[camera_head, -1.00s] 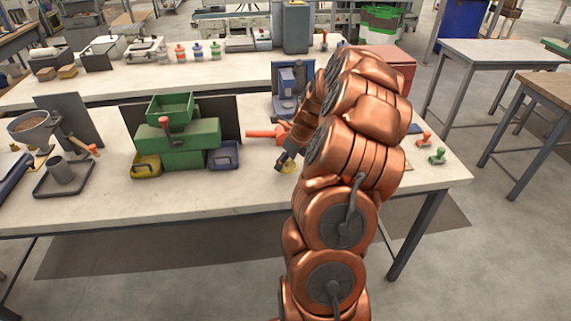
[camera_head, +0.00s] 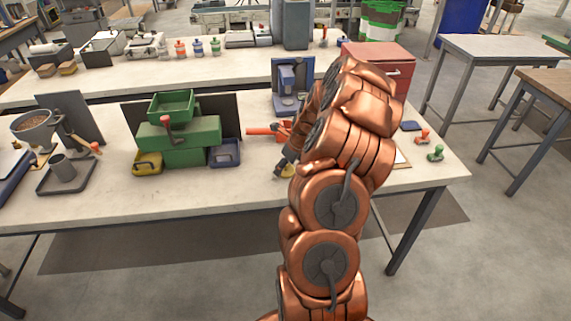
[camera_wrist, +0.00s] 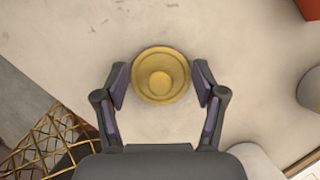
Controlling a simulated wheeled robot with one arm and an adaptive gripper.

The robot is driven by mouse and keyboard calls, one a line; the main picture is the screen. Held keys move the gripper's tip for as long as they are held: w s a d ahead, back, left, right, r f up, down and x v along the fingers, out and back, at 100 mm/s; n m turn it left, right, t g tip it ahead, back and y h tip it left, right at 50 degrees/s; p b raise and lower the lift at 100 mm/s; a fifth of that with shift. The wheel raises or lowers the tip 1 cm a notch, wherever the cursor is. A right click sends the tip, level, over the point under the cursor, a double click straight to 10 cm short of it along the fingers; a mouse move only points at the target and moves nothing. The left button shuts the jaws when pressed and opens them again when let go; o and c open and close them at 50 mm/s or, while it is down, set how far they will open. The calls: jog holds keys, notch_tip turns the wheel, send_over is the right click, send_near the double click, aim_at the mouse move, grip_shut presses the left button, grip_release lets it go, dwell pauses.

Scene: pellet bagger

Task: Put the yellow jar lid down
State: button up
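The yellow jar lid (camera_wrist: 160,76) is round with a raised middle and sits flat, level with the bench top, between my two fingertips in the wrist view. In the head view the lid (camera_head: 288,171) shows as a small yellow patch under my gripper (camera_head: 284,168), close over the front part of the pale bench (camera_head: 225,192). My arm hides part of that area. I cannot tell whether the lid's underside touches the bench.
A green machine (camera_head: 185,135) with a yellow bin (camera_head: 147,163) and a blue bin (camera_head: 224,153) stands left of my gripper. An orange-red tool (camera_head: 262,132) lies behind it. Red and green stamp-like pieces (camera_head: 436,153) stand to the right. The bench front between is clear.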

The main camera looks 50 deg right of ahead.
jog(key=o, duration=0.3)
jog(key=a+b+v, duration=0.1)
jog(key=b+v, duration=0.2)
jog(key=v, duration=0.9)
jog(key=s+a+r+n+g+y, duration=0.1)
jog(key=s+a+r+n, duration=0.1)
jog(key=a+n, duration=0.8)
jog(key=s+a+r+n+g, duration=0.25)
jog(key=a+n, duration=0.35)
jog(key=a, duration=0.9)
jog(key=s+a+n+g, duration=0.1)
jog(key=s+a+n, duration=0.3)
jog(key=s+n, duration=0.2)
jog(key=s+a+n+h, duration=0.1)
jog(key=s+a+n, duration=0.3)
jog(key=s+n, duration=0.2)
jog(key=s+a+n+g, duration=0.1)
jog(key=s+a+n, duration=0.3)
jog(key=s, duration=0.5)
jog(key=shift+s+f+n+g+h, duration=0.1)
jog(key=shift+f+n+g+h, duration=0.1)
jog(key=shift+n, duration=0.4)
jog(key=shift+s+f+n+g+h, duration=0.1)
jog(key=shift+n+g, duration=0.05)
jog(key=shift+n, duration=0.45)
